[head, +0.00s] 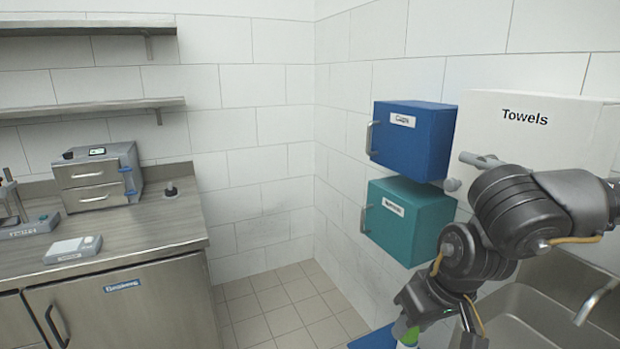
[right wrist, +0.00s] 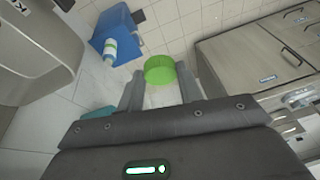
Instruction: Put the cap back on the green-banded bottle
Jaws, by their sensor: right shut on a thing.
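A bright green round cap (right wrist: 160,70) sits between the fingertips of my right gripper (right wrist: 159,75) in the right wrist view. The gripper is shut on it. A white bottle with a green band (right wrist: 110,48) shows beyond the gripper at the upper left of that view, by a blue surface (right wrist: 118,24). The cap is apart from the bottle in the picture. In the head view my right gripper (head: 412,312) is at the bottom right, with bright green showing under it; the lower part is cut off by the frame. My left gripper is in neither view.
A blue cabinet (head: 412,140) and a teal cabinet (head: 405,220) hang on the wall beside my right arm, with a white towel box (head: 540,125) next to them. A sink (head: 545,305) lies at lower right. A counter (head: 150,225) with instruments stands left. Floor between is clear.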

